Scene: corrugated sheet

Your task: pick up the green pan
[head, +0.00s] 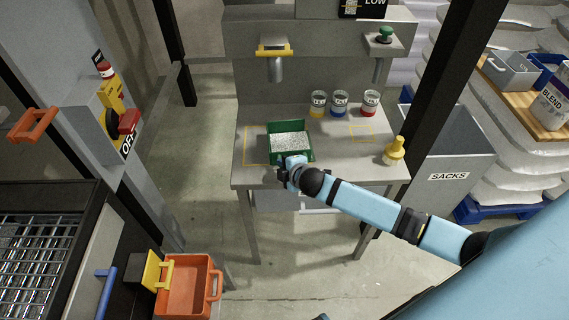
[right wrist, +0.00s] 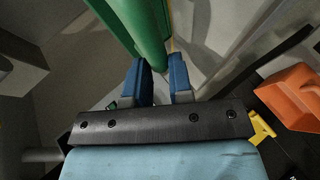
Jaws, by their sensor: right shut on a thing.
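The green pan (head: 289,155) is a box-like tray holding white granules, at the front left of the grey workbench (head: 350,165). I cannot tell whether it rests on the bench or is slightly above it. My right gripper (head: 290,166) reaches in from the right and is shut on the pan's near side. In the right wrist view, the pan's green side (right wrist: 128,25) runs up from between the blue fingers (right wrist: 158,72). The exact grip point is partly hidden. My left gripper is not in view.
Several small jars, including a blue-banded one (head: 339,104), stand at the bench's back right. A yellow bottle (head: 395,151) stands at its right edge. A dispenser spout (head: 275,65) hangs above the pan. An orange bin (head: 188,287) is at lower left. The bench's middle is clear.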

